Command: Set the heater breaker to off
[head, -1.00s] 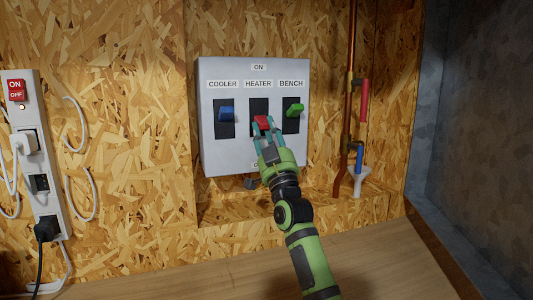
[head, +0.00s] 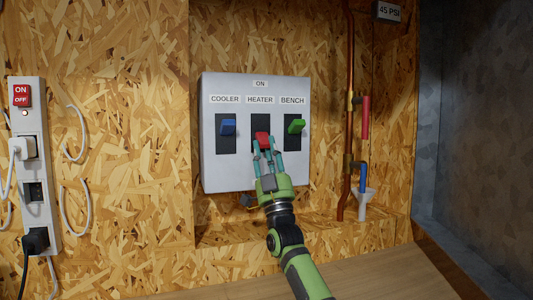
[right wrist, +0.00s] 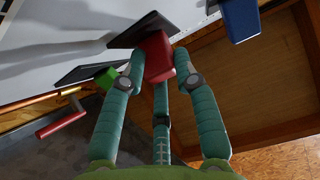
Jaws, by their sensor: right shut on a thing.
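A grey breaker panel (head: 212,170) on the chipboard wall has three levers, labelled COOLER, HEATER and BENCH, with ON above. The red heater lever (head: 263,137) is in the middle slot. It sits a little lower than the blue cooler lever (head: 228,127) and the green bench lever (head: 296,126). My right gripper (head: 264,147) reaches up from below, its fingers shut on the red lever. In the right wrist view the fingers close around the red lever (right wrist: 157,55). The panel's lower marking is hidden behind my gripper. My left gripper is not in view.
A power strip (head: 35,150) with a red ON/OFF switch and plugs hangs at the left. A copper pipe (head: 347,100) with red and blue valve handles runs at the right. A wooden bench top (head: 370,275) lies below, with a grey wall at far right.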

